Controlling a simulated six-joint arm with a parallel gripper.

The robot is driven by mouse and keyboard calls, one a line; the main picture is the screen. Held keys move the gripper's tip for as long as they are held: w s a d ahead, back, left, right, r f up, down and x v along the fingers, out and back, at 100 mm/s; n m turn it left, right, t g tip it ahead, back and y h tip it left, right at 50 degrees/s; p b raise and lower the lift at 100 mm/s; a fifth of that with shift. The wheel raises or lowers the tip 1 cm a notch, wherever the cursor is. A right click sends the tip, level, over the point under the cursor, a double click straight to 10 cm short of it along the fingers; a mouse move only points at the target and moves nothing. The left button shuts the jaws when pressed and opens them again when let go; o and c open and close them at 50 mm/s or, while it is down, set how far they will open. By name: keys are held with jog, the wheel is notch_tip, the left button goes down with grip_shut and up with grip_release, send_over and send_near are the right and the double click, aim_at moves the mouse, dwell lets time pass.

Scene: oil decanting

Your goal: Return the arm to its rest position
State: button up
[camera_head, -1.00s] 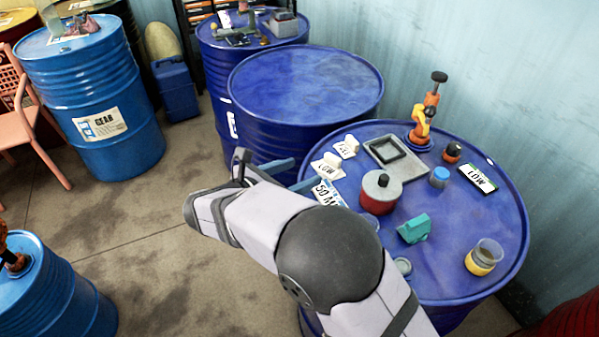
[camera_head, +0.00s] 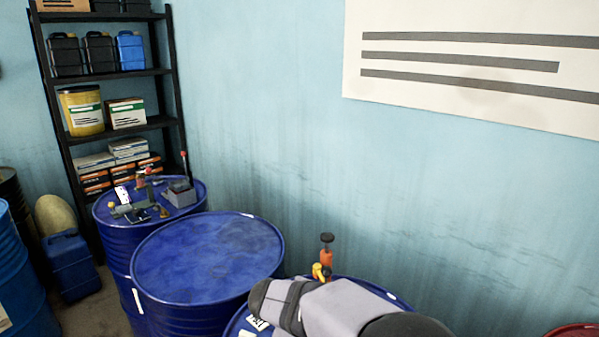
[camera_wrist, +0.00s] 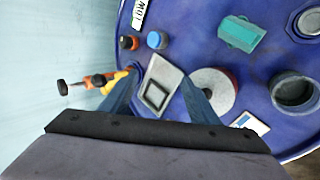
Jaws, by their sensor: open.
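My arm (camera_head: 345,308) reaches in at the bottom of the head view, over the near blue drum (camera_head: 237,323). The fingers of my gripper are hidden there. In the wrist view my gripper (camera_wrist: 158,76) has two blue fingers spread apart with nothing held between them. A grey plate with a dark square frame (camera_wrist: 157,95) lies on the drum top, seen through the gap. A red can with a grey lid (camera_wrist: 215,91) stands right of the right finger. An orange pump (camera_wrist: 97,81) stands left of the left finger.
The wrist view shows a blue cap (camera_wrist: 156,39), teal block (camera_wrist: 241,34), dark cup (camera_wrist: 295,92) and LOW sign (camera_wrist: 140,12) on the drum. An empty-topped blue drum (camera_head: 208,258), a cluttered drum (camera_head: 100,210), a shelf (camera_head: 178,100) and a blue wall stand beyond.

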jog(key=s+d+r+m+g+y+p, duration=0.1)
jog(key=s+d+r+m+g+p, duration=0.15)
jog(key=s+d+p, duration=0.35)
jog(key=s+d+r+m+g+p, duration=0.1)
jog(key=s+d+r+m+g, duration=0.2)
jog(key=s, duration=0.5)
jog(key=s+d+r+m+g+y+p, duration=0.1)
jog(key=s+m+p, duration=0.5)
jog(key=s, duration=0.6)
jog(key=shift+d+r+m+y, duration=0.35)
jog(key=shift+d+r+y, duration=0.2)
jog(key=shift+y, duration=0.55)
